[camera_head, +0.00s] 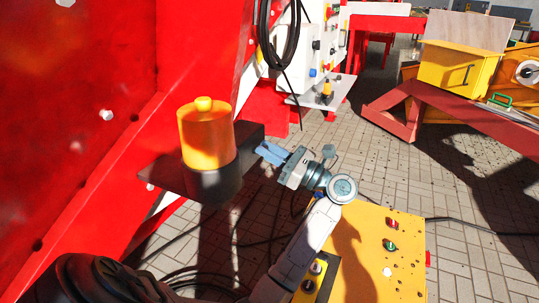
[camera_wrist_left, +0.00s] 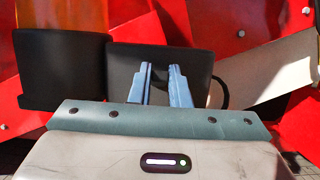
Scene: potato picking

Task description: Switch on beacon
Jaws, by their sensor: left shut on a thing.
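The beacon (camera_head: 205,138) is an orange-yellow cylinder with a small knob on top and a black base (camera_head: 213,184). It stands upright on a dark bracket beside the red machine. A black box (camera_head: 247,140) sits close beside it. In the left wrist view the beacon's black base (camera_wrist_left: 62,72) is at left and the black box (camera_wrist_left: 190,70) is straight ahead. My left gripper (camera_head: 266,152) has its blue fingers against the box's face, a narrow gap between them. The fingers (camera_wrist_left: 161,70) are shut on a small part there, which they hide. I cannot tell whether the beacon is lit.
The large red machine wall (camera_head: 70,100) fills the left. A white control panel (camera_head: 305,50) with a hanging black cable (camera_head: 268,40) stands behind. A yellow box (camera_head: 460,70) on a red frame is at the right. Cables lie on the paved floor (camera_head: 380,165).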

